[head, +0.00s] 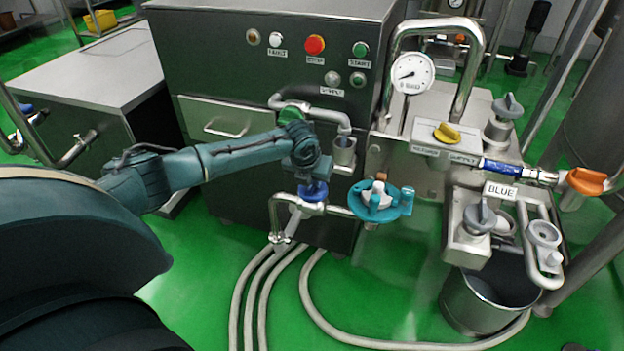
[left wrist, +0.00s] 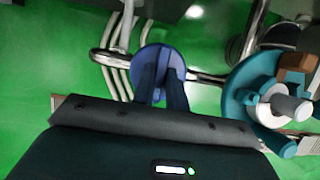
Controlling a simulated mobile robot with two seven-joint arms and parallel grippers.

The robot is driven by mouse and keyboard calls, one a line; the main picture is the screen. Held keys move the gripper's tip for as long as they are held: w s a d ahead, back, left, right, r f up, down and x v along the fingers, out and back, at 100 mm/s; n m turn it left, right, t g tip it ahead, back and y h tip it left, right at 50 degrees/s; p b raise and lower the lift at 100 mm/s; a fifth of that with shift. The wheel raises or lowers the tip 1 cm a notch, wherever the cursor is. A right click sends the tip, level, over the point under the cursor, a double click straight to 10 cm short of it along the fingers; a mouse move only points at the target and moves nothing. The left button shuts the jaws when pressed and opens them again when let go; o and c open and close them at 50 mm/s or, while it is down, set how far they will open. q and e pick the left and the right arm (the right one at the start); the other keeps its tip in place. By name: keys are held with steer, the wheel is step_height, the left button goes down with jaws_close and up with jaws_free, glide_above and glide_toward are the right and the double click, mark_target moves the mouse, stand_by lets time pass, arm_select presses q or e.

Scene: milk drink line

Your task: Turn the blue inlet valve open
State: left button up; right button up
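A blue round valve handle (head: 313,192) sits on a bent steel pipe below the front of the grey machine. It also shows as a blue disc in the left wrist view (left wrist: 158,62). My left gripper (head: 310,178) is directly above this handle and hides part of it. In the left wrist view, two narrow dark blue uprights stand close together over the disc, in front of the dark palm. My right gripper is not in view.
A teal round fitting (head: 380,203) with a pale centre is close to the right of the handle. A steel spout (head: 343,135) stands behind. Hoses (head: 262,290) run across the green floor.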

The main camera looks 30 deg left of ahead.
arm_select(q)
jaws_close()
